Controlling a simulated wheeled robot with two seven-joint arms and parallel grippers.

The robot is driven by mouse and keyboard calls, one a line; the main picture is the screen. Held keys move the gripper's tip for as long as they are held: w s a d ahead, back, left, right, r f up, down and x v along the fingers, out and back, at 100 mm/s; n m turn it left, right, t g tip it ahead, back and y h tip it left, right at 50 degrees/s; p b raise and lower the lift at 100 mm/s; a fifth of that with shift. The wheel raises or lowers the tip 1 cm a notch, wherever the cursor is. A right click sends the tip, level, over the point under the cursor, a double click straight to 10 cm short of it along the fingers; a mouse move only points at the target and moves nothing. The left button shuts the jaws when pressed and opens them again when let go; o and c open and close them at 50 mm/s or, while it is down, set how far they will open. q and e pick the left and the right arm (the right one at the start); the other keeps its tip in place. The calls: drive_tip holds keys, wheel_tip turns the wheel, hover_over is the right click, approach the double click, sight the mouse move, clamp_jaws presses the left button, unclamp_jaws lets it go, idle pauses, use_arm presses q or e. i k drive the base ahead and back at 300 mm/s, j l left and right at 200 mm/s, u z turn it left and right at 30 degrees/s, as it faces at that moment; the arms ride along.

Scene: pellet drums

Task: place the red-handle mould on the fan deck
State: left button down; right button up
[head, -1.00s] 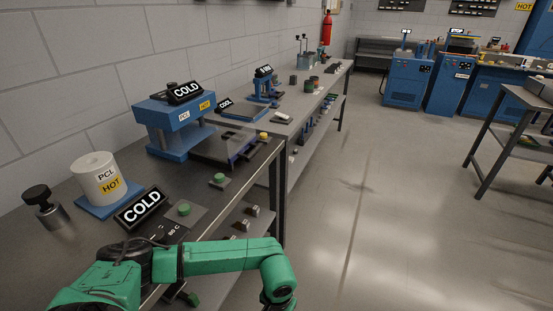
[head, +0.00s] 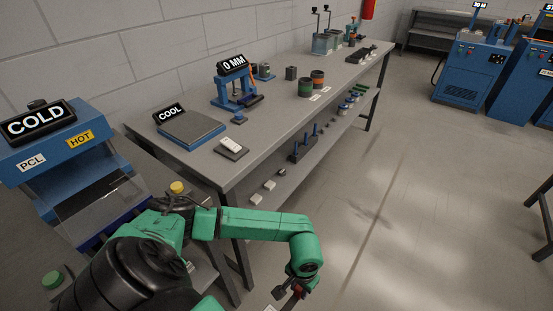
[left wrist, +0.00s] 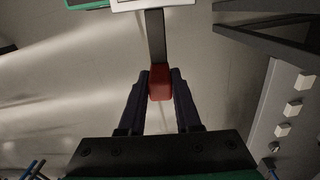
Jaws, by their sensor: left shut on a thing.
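My left gripper (head: 292,293) hangs at the bottom of the head view, over the floor in front of the benches. It is shut on the red handle of the mould (left wrist: 160,82). In the left wrist view the handle sits between the two dark fingers (left wrist: 159,98). A grey bar runs from it towards a pale plate, cut off at the top edge. A low blue deck with a dark top (head: 190,130) and a COOL sign, apparently the fan deck, lies bare on the far bench, beyond and left of the gripper. My right gripper is out of view.
A white block on a dark pad (head: 232,147) lies right of the deck. A blue stand with a 0 MM display (head: 233,88) is behind it. The blue COLD press (head: 60,150) stands at left. A lower shelf (head: 270,190) holds small parts.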

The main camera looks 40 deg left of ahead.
sight(188, 131)
drive_tip(key=i+u, duration=0.4)
drive_tip(key=i+l+u, duration=0.25)
drive_tip(key=i+u, duration=0.15)
drive_tip(key=i+l+u, duration=0.65)
drive_tip(key=u, duration=0.15)
drive_tip(key=i+l+u, duration=0.2)
drive_tip(key=l+u, duration=0.2)
drive_tip(key=i+l+u, duration=0.1)
drive_tip(key=l+u, duration=1.05)
drive_tip(key=l, duration=0.2)
drive_tip(key=i, duration=0.05)
